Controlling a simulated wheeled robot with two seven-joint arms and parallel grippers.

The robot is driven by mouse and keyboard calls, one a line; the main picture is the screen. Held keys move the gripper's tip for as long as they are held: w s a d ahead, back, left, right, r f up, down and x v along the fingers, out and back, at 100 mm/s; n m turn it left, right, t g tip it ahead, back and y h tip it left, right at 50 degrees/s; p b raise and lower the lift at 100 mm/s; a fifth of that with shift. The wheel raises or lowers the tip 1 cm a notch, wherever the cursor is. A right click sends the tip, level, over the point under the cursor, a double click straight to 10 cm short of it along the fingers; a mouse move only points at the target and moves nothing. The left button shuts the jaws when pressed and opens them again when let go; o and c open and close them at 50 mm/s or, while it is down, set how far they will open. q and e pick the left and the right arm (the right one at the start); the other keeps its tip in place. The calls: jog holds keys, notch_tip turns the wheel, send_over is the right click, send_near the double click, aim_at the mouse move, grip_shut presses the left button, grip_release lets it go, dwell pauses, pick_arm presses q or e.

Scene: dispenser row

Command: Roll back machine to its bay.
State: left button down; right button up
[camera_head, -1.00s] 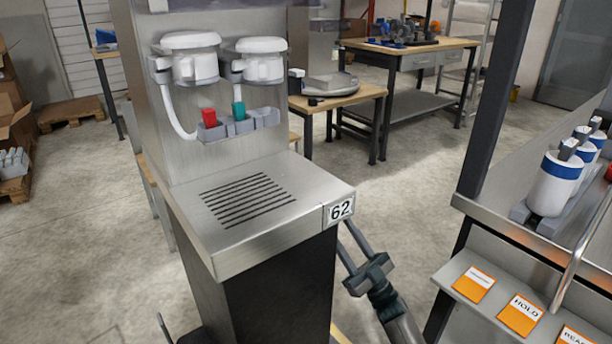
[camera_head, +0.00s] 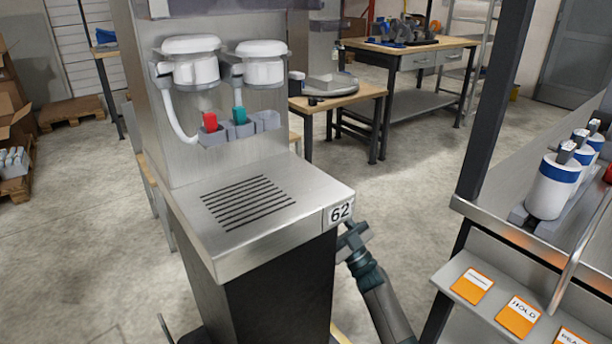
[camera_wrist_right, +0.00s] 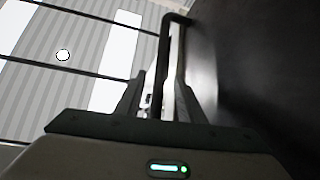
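The machine (camera_head: 270,245) is a steel-topped dispenser with a dark body and a "62" label at its front right corner. It carries two white canisters and red and teal taps. My right gripper (camera_head: 350,237) is at its right side, just below the label, with its fingertips partly hidden by the machine. In the right wrist view the fingers (camera_wrist_right: 165,95) are apart on either side of a dark bar handle (camera_wrist_right: 164,45), beside the dark body (camera_wrist_right: 255,70). I cannot tell whether they touch it. My left gripper is out of view. No bay is clearly identifiable.
A steel counter (camera_head: 490,222) with a dark post stands close on the right, with a lower shelf of orange cards (camera_head: 517,316). Workbenches (camera_head: 415,60) stand behind. Cardboard boxes (camera_head: 15,120) and a pallet (camera_head: 70,112) are at left. Floor is open left of the machine.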

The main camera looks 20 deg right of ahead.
jog(key=x, duration=0.7)
jog(key=shift+w+a+r, duration=0.15)
jog(key=shift+w+r, duration=0.1)
jog(key=shift+c, duration=0.3)
grip_shut()
